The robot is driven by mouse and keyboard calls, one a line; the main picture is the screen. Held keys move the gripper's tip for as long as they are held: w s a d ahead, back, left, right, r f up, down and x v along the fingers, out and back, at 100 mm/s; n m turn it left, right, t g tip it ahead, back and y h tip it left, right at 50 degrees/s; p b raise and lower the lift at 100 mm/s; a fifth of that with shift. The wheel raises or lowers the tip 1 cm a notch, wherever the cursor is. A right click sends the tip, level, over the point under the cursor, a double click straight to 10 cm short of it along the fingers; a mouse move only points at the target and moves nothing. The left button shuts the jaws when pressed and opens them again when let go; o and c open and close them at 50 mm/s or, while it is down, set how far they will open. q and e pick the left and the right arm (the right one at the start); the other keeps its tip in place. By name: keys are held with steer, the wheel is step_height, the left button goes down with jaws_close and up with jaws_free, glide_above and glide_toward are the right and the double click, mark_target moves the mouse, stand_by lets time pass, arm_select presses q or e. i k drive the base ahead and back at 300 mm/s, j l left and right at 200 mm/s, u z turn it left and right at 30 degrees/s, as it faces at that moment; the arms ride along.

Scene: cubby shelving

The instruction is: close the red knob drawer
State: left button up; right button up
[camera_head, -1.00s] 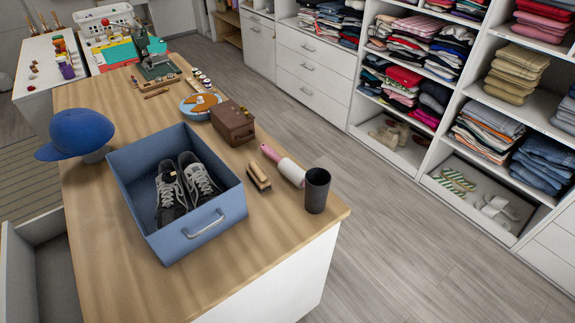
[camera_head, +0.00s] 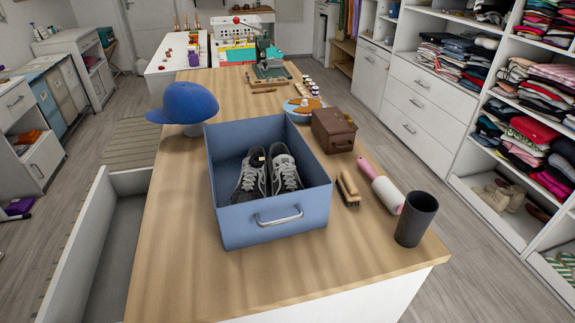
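A white drawer (camera_head: 78,245) stands pulled out from the left side of the wooden-topped island (camera_head: 170,270), at the lower left. Its inside looks empty, and its lower end is cut off by the picture's edge. The outer face of this drawer is hard to see, so I cannot tell what knob it has. Neither of my grippers is in view.
On the island stand a blue box (camera_head: 268,220) with shoes, a blue cap (camera_head: 186,104), a brown case (camera_head: 333,130), a brush (camera_head: 348,188), a lint roller (camera_head: 382,188) and a dark cup (camera_head: 416,220). Shelving (camera_head: 440,90) lines the right. Floor (camera_head: 490,270) between is clear.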

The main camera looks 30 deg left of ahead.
mark_target(90, 283)
steer(key=k+j+u, duration=0.15)
steer(key=j, duration=0.35)
steer(key=k+j+u, duration=0.2)
steer(key=j, duration=0.35)
steer(key=k+j+u, duration=0.15)
steer(key=j, duration=0.35)
steer(key=k+j+u, duration=0.15)
steer(key=j, duration=0.45)
steer(key=j+u, duration=0.2)
steer(key=j, duration=0.35)
steer(key=k, duration=0.05)
